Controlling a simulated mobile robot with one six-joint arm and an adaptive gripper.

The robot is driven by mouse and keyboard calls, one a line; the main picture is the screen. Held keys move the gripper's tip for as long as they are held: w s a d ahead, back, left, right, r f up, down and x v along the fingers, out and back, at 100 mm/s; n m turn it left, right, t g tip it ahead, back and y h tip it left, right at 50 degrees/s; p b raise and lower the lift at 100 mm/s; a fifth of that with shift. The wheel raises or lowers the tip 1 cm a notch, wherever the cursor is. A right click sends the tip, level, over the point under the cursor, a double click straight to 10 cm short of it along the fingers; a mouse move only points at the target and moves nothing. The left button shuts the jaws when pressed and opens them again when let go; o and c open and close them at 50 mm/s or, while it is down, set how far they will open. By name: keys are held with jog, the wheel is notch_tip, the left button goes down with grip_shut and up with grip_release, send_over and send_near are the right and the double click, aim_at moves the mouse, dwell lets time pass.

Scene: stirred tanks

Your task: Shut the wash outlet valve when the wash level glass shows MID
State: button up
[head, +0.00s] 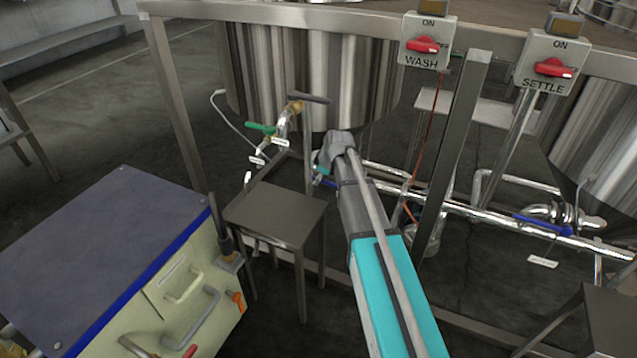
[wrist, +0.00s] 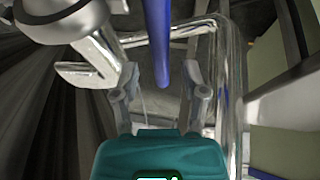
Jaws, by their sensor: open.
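My gripper (head: 324,168) is low in front of the wash tank (head: 310,70), mostly hidden behind my arm in the head view. In the wrist view, my gripper (wrist: 161,88) is open, with a blue valve lever (wrist: 157,40) reaching down between its fingers. The lever's near end lies in the gap, and I see no clear contact with either finger. Part of this blue lever (head: 326,182) also shows beside the gripper in the head view. A green-handled valve (head: 262,127) sits on the tank's side pipe. I cannot make out a level glass reading; the small tags are unreadable.
A WASH switch box (head: 424,41) and a SETTLE switch box (head: 549,63) hang on the grey frame rail. Shiny pipes (head: 480,212) run low to another blue lever (head: 543,225) at right. A small metal table (head: 275,213) and drawer cabinet (head: 110,245) stand at left.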

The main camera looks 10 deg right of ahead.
jog(key=shift+w+a+f, duration=0.1)
jog(key=shift+w+f, duration=0.1)
jog(key=shift+f, duration=0.25)
jog(key=shift+c, duration=0.2)
grip_shut()
jog(key=shift+a, duration=0.1)
